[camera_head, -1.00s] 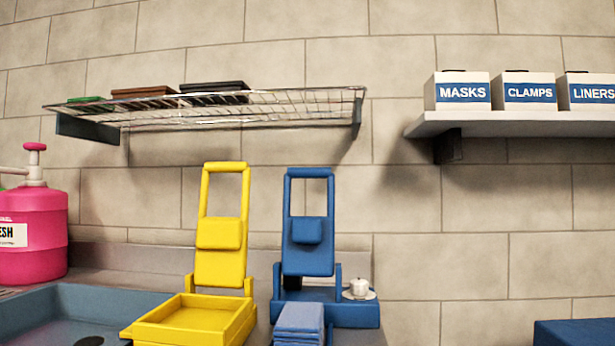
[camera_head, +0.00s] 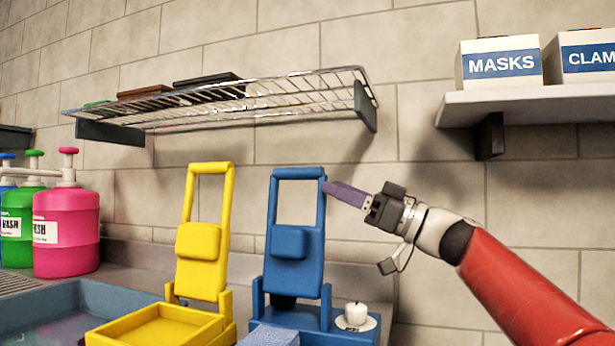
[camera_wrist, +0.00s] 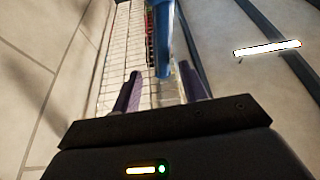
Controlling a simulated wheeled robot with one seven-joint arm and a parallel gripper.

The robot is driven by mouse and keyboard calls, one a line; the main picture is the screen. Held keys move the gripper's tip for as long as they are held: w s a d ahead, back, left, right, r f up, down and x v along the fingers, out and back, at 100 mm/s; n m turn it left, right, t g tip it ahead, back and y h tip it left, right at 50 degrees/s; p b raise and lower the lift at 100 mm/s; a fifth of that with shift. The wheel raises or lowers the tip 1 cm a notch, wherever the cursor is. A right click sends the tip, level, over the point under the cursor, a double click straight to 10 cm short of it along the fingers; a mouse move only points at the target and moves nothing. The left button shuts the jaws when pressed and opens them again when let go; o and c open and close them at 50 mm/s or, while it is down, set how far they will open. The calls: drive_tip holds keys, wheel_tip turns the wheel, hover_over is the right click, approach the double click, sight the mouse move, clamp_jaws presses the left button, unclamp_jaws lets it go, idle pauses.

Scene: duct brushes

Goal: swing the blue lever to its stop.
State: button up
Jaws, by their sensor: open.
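The blue lever (camera_head: 292,246) stands upright on its blue base (camera_head: 335,338), with an open loop at its top. My gripper (camera_head: 327,187) has its purple fingers beside the upper right side of that loop. In the wrist view, the blue bar (camera_wrist: 163,42) of the lever lies between the two purple fingertips of my gripper (camera_wrist: 159,72). The jaws are apart, with space beside the bar. I cannot tell whether either finger touches it.
A yellow lever (camera_head: 202,235) with a tray stands just left. A wire shelf (camera_head: 230,100) hangs above, and a white shelf (camera_head: 530,103) with boxes is at upper right. A small white knob on a saucer (camera_head: 357,322) sits at the blue base. Pink bottle (camera_head: 67,230) stands far left.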

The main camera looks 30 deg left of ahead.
sight(319, 181)
drive_tip(key=p+x, duration=0.3)
drive_tip(key=x, duration=0.4)
clamp_jaws()
